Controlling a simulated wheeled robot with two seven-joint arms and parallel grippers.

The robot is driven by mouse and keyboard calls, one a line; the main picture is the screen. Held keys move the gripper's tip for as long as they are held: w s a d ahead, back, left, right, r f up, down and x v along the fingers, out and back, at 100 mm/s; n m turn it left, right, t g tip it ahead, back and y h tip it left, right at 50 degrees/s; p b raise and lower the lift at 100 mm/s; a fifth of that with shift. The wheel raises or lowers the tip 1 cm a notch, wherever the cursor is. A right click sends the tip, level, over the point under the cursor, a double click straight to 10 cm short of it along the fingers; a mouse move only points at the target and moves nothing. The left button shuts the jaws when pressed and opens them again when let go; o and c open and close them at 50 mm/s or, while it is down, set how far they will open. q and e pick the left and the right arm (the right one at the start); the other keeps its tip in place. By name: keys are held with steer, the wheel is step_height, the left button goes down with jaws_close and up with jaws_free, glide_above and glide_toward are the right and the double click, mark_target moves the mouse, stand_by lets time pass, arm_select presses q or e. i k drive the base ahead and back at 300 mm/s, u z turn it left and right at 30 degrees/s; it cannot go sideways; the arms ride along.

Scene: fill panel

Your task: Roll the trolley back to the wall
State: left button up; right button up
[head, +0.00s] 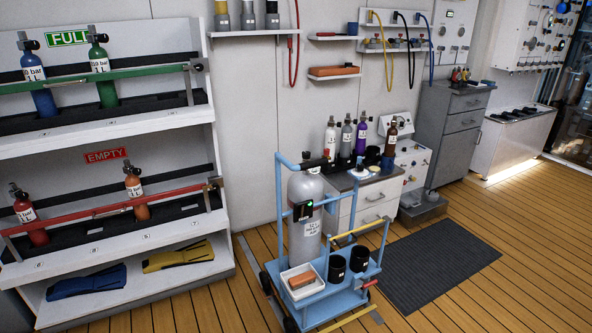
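The blue trolley (340,300) stands upright on the wooden floor, a little right of the picture's middle and near the bottom. It carries a tall grey gas cylinder (304,230) with a dark valve and a small dark device. On its deck are a white tray (292,284) with an orange-brown block and two black cups. A yellow bar (362,237) runs along its right side, and a red-tipped lever sits at its lower right. The pale wall (250,120) is behind it, with floor visible between. Neither of my grippers is in view.
A rack (110,238) with FULL and EMPTY shelves stands at left. A drawer cabinet (365,208) with several small bottles stands behind the trolley to the right. A dark mat (440,265) lies right of the trolley. Open floor extends at lower right.

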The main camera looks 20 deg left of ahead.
mark_target(342, 271)
steer(key=u, duration=0.55)
steer(key=i, duration=0.95)
steer(key=u, duration=0.35)
